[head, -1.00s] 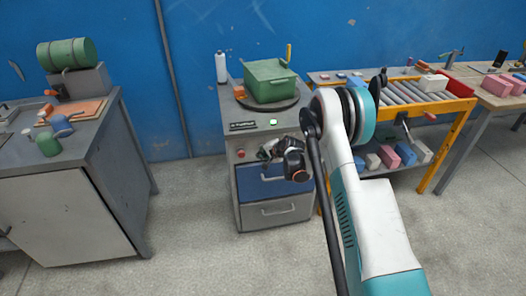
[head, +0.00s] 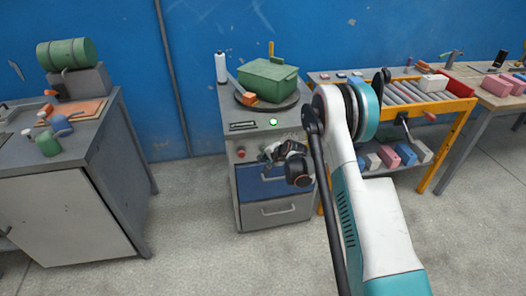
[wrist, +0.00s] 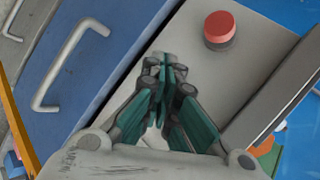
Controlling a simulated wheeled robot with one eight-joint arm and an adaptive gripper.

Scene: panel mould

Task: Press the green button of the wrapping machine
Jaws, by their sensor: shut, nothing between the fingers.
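The wrapping machine (head: 230,172) is a grey cabinet with a round dark turntable (head: 290,104) on top. Its green button (head: 273,122) glows on the top surface near the front edge, right of a small dark display. A green lidded box (head: 268,80) and an orange block (head: 250,98) sit on the turntable. My gripper (head: 266,153) is in front of the cabinet, below and apart from the green button. In the wrist view my gripper (wrist: 164,66) is shut and empty before the grey front panel. The green button is outside the wrist view.
A red button (wrist: 219,30) is on the cabinet front, close to my gripper; it also shows in the head view (head: 241,152). Drawers with handles (wrist: 68,65) lie below. A white bottle (head: 221,68) stands at the back left. A yellow-framed roller table (head: 455,120) is at right.

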